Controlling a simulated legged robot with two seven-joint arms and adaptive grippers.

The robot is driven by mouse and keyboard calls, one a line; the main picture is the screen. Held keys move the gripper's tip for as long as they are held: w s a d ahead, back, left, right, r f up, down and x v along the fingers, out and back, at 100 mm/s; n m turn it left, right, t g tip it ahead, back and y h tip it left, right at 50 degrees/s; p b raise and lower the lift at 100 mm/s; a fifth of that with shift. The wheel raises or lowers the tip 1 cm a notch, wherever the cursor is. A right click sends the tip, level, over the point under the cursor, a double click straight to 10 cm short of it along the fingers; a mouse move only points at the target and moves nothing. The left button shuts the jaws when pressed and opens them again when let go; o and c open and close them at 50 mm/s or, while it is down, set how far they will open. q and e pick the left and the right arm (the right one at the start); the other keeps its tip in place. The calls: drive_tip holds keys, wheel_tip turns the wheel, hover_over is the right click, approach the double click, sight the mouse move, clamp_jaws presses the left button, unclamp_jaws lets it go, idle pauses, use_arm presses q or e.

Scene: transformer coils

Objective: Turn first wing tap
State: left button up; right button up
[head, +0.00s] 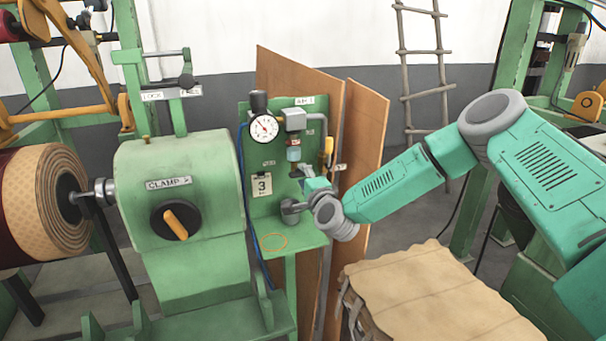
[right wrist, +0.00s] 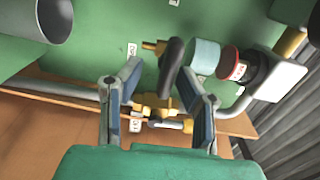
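The wing tap (right wrist: 154,106) is a brass fitting with a dark, elongated handle (right wrist: 172,64) in the right wrist view. It sits on a pipe by the green panel (head: 262,213). My right gripper (right wrist: 161,72) is open, with one blue-grey finger on each side of the tap; I cannot tell whether either finger touches it. In the head view my right gripper (head: 306,172) is small at the panel, below the regulator, and the tap is largely hidden there. My left gripper is not in view.
A pressure gauge (head: 264,128) and a grey regulator (head: 295,119) are on the panel above the gripper. A red-and-black fitting (right wrist: 236,66) is close to the right finger in the wrist view. Brown boards (head: 364,130) stand behind; the green clamp machine (head: 185,160) is left.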

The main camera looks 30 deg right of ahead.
drive_tip(key=shift+w+a+r, duration=0.25)
drive_tip(key=shift+w+a, duration=0.2)
drive_tip(key=shift+a, duration=0.15)
drive_tip(key=shift+a+r, duration=0.1)
drive_tip(key=shift+a, duration=0.2)
drive_tip(key=shift+d, duration=0.2)
clamp_jaws()
drive_tip(key=shift+d+f, duration=0.2)
drive_tip(key=shift+d, duration=0.2)
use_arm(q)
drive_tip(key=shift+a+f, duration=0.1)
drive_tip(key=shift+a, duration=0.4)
